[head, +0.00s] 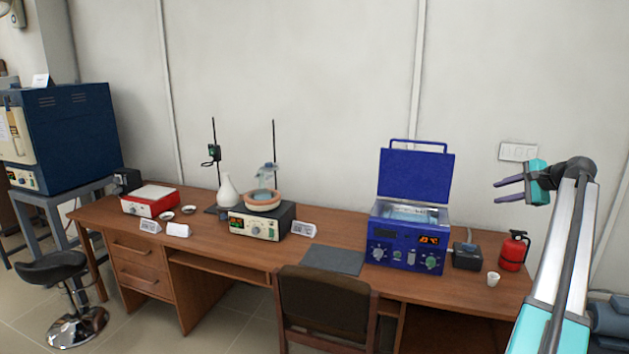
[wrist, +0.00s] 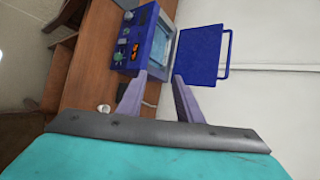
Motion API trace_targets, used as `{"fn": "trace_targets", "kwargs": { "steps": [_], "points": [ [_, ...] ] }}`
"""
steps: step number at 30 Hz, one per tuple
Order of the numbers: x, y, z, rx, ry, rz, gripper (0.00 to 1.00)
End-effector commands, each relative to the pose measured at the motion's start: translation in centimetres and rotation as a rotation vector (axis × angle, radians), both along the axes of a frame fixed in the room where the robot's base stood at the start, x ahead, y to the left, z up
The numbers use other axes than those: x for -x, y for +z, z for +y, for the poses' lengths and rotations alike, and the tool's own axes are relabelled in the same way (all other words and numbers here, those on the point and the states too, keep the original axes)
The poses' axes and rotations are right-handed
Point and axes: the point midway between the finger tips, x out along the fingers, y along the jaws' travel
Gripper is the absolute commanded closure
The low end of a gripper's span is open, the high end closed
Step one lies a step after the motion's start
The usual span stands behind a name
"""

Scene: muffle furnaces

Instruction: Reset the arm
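My gripper (head: 509,189) is raised at the right of the head view, in front of the wall and above the right end of the desk. Its two purple fingers point left and stand apart with nothing between them. In the wrist view the fingers (wrist: 160,97) are also spread and empty, with the scene turned sideways. My arm reaches up from the lower right corner and bends at the top towards the gripper. No object touches the gripper.
The wooden desk (head: 205,253) holds a blue water bath (head: 405,246) with its lid up, a red fire extinguisher (head: 513,251), a small white cup (head: 493,279) and a heating plate (head: 255,226). A chair (head: 326,312) stands in front. A blue furnace (head: 75,130) is far left.

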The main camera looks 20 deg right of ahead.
Motion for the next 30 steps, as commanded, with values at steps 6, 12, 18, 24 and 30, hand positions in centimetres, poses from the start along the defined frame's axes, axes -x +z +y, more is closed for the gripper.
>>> {"fn": "trace_targets", "kwargs": {
  "steps": [6,12,18,24,30],
  "points": [
    [-6.5,-7.6,6.1,-0.062,0.093,0.039,0.68],
    [-10.8,-14.5,11.9,-0.109,0.168,0.087,0.68],
    [-14.0,-21.5,18.4,-0.147,0.240,0.146,0.68],
    [-16.1,-28.5,25.2,-0.177,0.311,0.212,0.68],
    [-17.0,-35.4,32.4,-0.194,0.388,0.284,0.68]
  ]
}}
